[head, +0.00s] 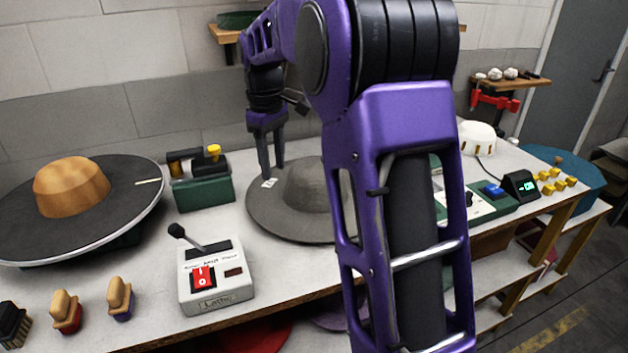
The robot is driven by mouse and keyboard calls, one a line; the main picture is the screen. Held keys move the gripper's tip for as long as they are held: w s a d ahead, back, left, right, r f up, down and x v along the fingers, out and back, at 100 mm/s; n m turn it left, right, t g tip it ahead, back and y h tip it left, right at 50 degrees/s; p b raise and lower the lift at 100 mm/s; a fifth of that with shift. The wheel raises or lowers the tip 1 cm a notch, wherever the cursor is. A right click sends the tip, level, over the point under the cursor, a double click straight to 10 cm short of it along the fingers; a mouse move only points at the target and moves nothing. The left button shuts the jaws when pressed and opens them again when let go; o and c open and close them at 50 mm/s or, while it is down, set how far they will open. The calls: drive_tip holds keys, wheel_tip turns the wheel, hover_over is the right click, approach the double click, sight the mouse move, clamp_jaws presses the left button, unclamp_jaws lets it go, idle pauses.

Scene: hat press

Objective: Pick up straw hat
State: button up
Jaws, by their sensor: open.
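No hat in the head view clearly looks like straw. A grey wide-brimmed hat (298,185) lies brim down on the workbench, with a small white tag on its left brim. My arm hides its right part. My gripper (271,168) points down over the left back brim of the grey hat, its two fingers apart and nothing between them. I cannot tell whether the fingertips touch the brim. A tan, wood-like dome (72,187) sits on a large dark disc (118,207) at the left; it could be a hat block.
A lathe control box (214,273) with lever and red switch stands at the bench front. A green box (204,192) with tools stands behind it. Several brushes (67,311) line the front left. A white dome (477,138) and a small display (520,186) are at the right.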

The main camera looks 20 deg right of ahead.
sight(277, 231)
drive_tip(key=f+b, duration=0.1)
drive_tip(key=f, duration=0.8)
drive_tip(key=f+b, duration=0.2)
drive_tip(key=f, duration=0.7)
drive_tip(key=shift+a, duration=0.2)
drive_tip(key=shift+r, duration=0.1)
clamp_jaws()
